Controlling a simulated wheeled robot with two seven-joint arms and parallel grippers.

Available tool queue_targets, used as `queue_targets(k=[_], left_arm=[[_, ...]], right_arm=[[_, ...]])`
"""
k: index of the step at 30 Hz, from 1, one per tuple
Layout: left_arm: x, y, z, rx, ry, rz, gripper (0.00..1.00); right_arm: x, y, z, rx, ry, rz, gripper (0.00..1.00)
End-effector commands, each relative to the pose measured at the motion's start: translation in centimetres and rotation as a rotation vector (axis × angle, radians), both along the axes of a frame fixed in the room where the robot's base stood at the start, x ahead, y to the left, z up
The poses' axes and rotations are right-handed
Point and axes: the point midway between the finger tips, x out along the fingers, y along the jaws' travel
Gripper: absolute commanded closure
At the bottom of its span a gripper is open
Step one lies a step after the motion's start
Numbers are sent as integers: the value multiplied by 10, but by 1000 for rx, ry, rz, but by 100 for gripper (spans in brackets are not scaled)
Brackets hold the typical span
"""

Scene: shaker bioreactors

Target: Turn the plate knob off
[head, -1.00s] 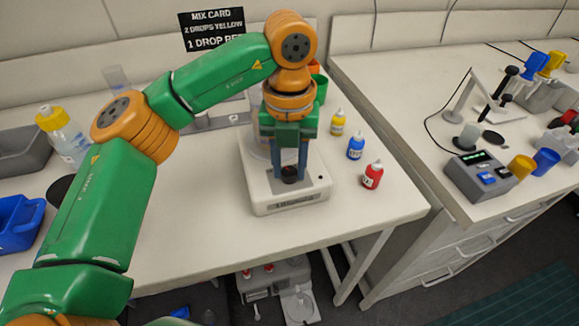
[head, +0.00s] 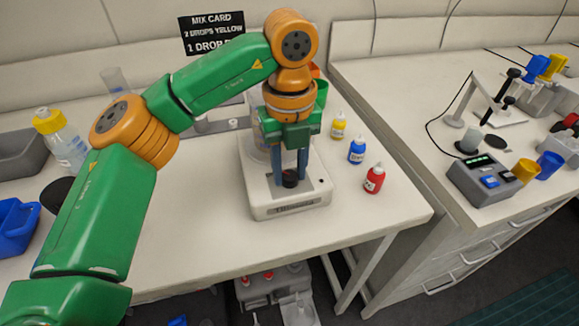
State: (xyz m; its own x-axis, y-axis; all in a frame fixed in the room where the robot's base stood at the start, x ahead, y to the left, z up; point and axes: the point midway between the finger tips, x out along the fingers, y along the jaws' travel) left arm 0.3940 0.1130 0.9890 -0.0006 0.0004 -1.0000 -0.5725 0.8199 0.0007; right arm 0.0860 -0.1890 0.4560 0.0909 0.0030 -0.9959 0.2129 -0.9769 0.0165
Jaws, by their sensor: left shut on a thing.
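The stirring plate (head: 306,195) is a white box on the near part of the table, with a dark label on its front edge. Its black knob (head: 290,180) stands on top near the front. My left gripper (head: 290,174) points straight down over the plate with its two blue fingers on either side of the knob, shut on it. A clear vessel (head: 256,150) stands behind the gripper, mostly hidden by it. My right gripper is not in view.
Yellow (head: 338,126), blue (head: 356,151) and red (head: 374,180) dropper bottles stand right of the plate. A yellow-capped bottle (head: 62,140) and a blue bin (head: 14,226) are at the left. A grey meter (head: 484,180) is on the right bench. The front table area is clear.

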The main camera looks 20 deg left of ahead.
Motion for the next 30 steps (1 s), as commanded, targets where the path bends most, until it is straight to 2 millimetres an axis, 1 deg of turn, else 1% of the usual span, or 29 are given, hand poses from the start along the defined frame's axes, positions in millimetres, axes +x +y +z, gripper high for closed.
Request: queue_targets(k=[6, 7, 8, 9, 10, 17, 20, 23, 24, 27, 30], left_arm=[[0, 0, 1, 0, -3, 2, 100], [0, 0, 1, -1, -3, 2, 58], [0, 0, 1, -1, -2, 1, 50], [0, 0, 1, -1, -2, 1, 39], [0, 0, 1, -1, -2, 1, 33], [0, 0, 0, -1, -1, 0, 33], [1, 0, 6, 0, -3, 1, 33], [1, -1, 27, -3, -6, 1, 33], [1, 0, 40, 0, -6, 2, 33], [1, 0, 60, 0, -5, 2, 33], [0, 0, 70, 0, -3, 2, 33]], right_arm=[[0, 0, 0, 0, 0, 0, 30], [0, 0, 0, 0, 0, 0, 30], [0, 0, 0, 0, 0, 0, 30], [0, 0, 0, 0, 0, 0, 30], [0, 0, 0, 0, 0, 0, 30], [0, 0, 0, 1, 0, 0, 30], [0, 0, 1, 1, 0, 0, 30], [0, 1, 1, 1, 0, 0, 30], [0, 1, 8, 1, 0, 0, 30], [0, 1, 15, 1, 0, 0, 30], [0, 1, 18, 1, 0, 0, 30]])
